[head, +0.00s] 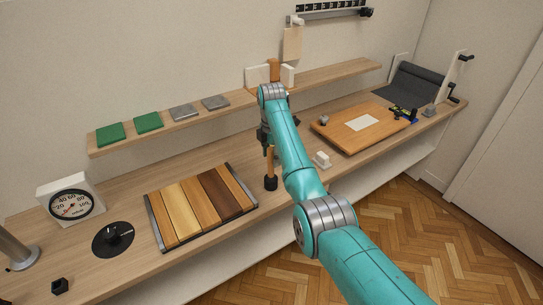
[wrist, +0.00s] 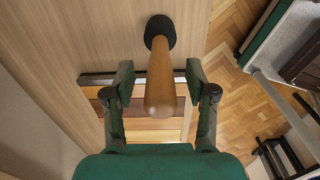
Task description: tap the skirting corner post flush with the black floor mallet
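The black floor mallet (head: 270,182) stands head down on the bench, its wooden handle pointing up. In the wrist view its handle (wrist: 160,80) rises toward the camera above the round black head (wrist: 160,31). My gripper (head: 267,138) is above the mallet, pointing down. In the wrist view my gripper (wrist: 158,78) is open, its fingers on either side of the handle with a gap at each side. A brown wooden post (head: 274,70), apparently the skirting corner post, stands on the wall shelf between two white pieces (head: 257,75), its top higher than theirs.
A framed panel of wood strips (head: 202,205) lies left of the mallet. A small white block (head: 321,160) and an orange-brown board with paper (head: 340,131) are to the right. A dial gauge (head: 71,203) and black disc (head: 113,239) stand left. The shelf (head: 340,75) overhangs the bench's back.

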